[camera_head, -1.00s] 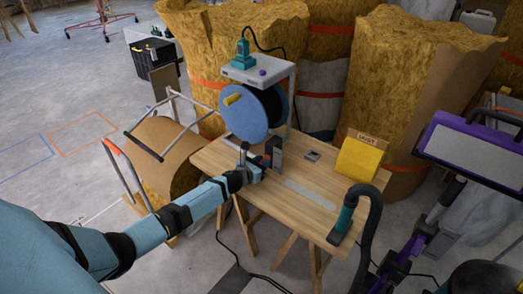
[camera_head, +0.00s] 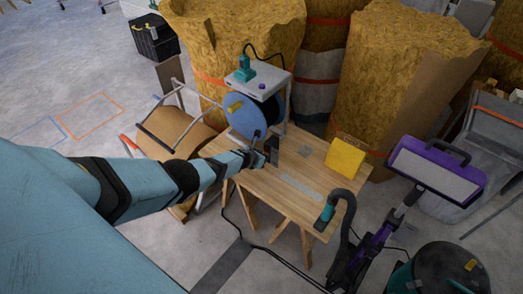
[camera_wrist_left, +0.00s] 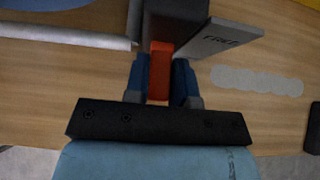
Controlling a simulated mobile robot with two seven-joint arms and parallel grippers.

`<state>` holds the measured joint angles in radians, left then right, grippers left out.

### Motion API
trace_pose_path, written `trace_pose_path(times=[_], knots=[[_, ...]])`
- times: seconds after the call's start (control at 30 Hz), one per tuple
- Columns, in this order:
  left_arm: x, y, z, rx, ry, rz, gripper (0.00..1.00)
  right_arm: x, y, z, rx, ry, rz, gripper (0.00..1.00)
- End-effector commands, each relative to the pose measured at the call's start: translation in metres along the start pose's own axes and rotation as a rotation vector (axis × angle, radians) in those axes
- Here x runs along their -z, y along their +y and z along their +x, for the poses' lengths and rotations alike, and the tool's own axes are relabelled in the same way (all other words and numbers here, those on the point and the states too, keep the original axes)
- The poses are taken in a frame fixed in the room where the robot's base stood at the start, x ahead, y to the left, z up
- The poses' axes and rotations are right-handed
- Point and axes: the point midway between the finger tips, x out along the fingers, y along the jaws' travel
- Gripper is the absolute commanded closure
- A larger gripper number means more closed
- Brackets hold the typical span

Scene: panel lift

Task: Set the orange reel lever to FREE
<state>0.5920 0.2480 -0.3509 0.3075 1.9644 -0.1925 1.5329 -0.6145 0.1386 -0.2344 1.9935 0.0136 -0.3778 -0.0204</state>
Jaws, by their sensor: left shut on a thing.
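The orange lever (camera_wrist_left: 160,75) stands between the two blue fingers of my left gripper (camera_wrist_left: 159,82) in the left wrist view, and they are shut on it. The lever comes out of a dark block (camera_wrist_left: 178,18) with a grey plate (camera_wrist_left: 220,40) whose lettering I cannot read for sure. In the head view my left gripper (camera_head: 262,160) is at the block on the table, in front of the blue reel (camera_head: 243,118). The lever is too small and covered to see there. My right gripper is not in view.
A purple floor tool (camera_head: 437,168) stands to the right. Tall insulation rolls (camera_head: 405,85) block the back.

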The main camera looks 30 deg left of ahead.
Motion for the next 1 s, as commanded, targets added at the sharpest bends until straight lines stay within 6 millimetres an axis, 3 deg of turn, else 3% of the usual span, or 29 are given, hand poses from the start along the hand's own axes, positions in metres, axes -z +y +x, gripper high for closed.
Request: trace_pose_path(times=[0.03,0.43,1.0], knots=[[-0.0117,0.0027,-0.0023,-0.006,0.018,-0.003,1.0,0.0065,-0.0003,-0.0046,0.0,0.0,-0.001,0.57],[-0.0113,-0.0026,-0.0015,0.008,0.167,0.001,1.0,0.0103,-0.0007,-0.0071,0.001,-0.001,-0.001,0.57],[-0.0118,-0.0008,-0.0025,0.002,0.196,-0.001,1.0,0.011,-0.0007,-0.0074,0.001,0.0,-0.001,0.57]])
